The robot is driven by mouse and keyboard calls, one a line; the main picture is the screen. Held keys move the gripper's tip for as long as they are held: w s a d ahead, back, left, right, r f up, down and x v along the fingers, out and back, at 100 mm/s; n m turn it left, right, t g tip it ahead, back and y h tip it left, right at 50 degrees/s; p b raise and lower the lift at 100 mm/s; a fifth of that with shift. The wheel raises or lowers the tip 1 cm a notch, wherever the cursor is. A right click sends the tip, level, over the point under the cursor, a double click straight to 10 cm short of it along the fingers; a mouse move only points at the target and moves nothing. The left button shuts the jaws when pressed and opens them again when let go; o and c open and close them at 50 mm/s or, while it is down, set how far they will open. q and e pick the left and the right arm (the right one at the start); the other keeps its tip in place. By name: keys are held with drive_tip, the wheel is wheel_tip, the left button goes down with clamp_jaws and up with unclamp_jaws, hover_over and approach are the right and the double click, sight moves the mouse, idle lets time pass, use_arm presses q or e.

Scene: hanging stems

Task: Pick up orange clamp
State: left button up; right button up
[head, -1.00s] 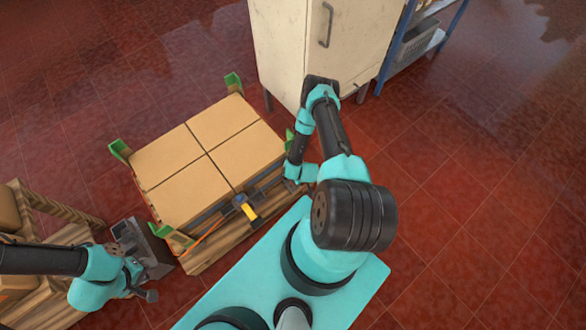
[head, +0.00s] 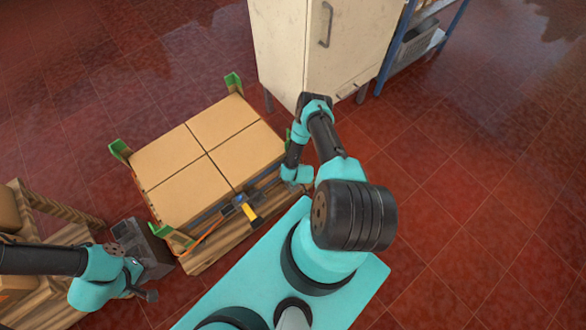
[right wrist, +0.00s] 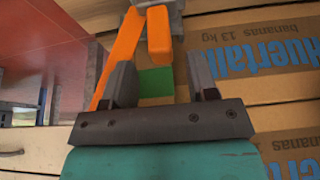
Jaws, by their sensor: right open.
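The orange clamp (right wrist: 158,35) shows in the right wrist view as an orange handle on a grey body, near the top centre. In the head view its bright handle (head: 250,212) is at the near side of the carton stack, with an orange strap running down-left. My right gripper (right wrist: 162,85) is open and empty, with one dark finger on each side and the clamp ahead, between and beyond the fingertips.
Cartons (head: 210,155) with green corner guards (head: 120,150) are stacked on a wooden pallet (head: 205,262). A cream cabinet (head: 285,45) stands behind my right arm. Blue shelving (head: 420,45) is at the upper right. A second wooden pallet (head: 60,235) is at the left. Red floor lies open at right.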

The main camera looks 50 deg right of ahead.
drive_tip(key=shift+x, duration=2.1)
drive_tip(key=shift+a, duration=0.1)
clamp_jaws()
drive_tip(key=shift+w+r, duration=0.1)
drive_tip(key=shift+r, duration=0.05)
drive_tip(key=shift+r, duration=1.6)
drive_tip(key=s+a+r, duration=0.1)
drive_tip(key=s+a, duration=0.9)
drive_tip(key=a, duration=0.2)
drive_tip(key=shift+s+r, duration=0.25)
drive_tip(key=shift+s, duration=0.15)
